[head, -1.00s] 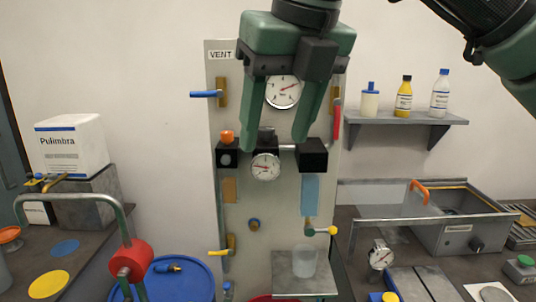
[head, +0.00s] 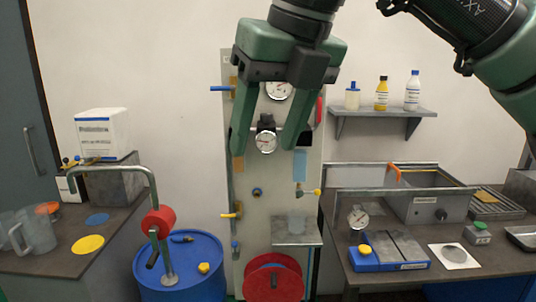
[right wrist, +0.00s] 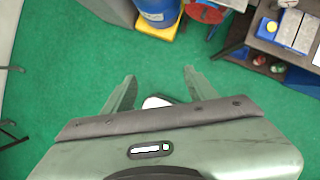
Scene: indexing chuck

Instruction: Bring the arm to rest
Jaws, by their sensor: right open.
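My right arm comes in from the upper right of the head view. The gripper hides part of the panel's upper half. My left gripper does not show.
A shelf (head: 378,111) carries bottles. Green floor (right wrist: 70,60) lies open.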

